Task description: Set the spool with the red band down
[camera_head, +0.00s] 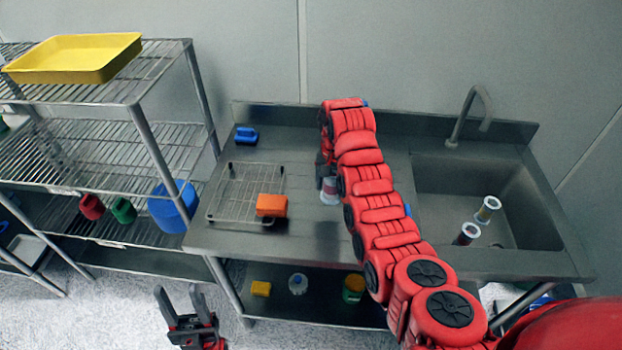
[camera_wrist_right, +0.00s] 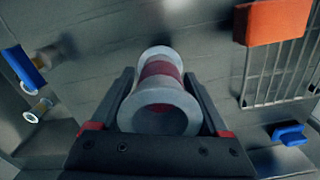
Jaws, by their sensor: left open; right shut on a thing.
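The spool with the red band (camera_wrist_right: 160,72) has pale flanges and a dark red middle. My right gripper (camera_wrist_right: 160,100) is shut around it, one finger on each side. In the head view the held spool (camera_head: 330,192) shows as a pale shape at or just above the steel counter (camera_head: 300,235), right of the wire rack; I cannot tell if it touches. My right gripper (camera_head: 325,172) is partly hidden by my red arm there. My left gripper (camera_head: 182,305) is open and empty, low in front of the counter.
The wire rack (camera_head: 222,208) holds an orange block (camera_head: 271,205). A blue object (camera_head: 246,135) lies at the back. Shelves with a yellow tray (camera_head: 75,60) stand left.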

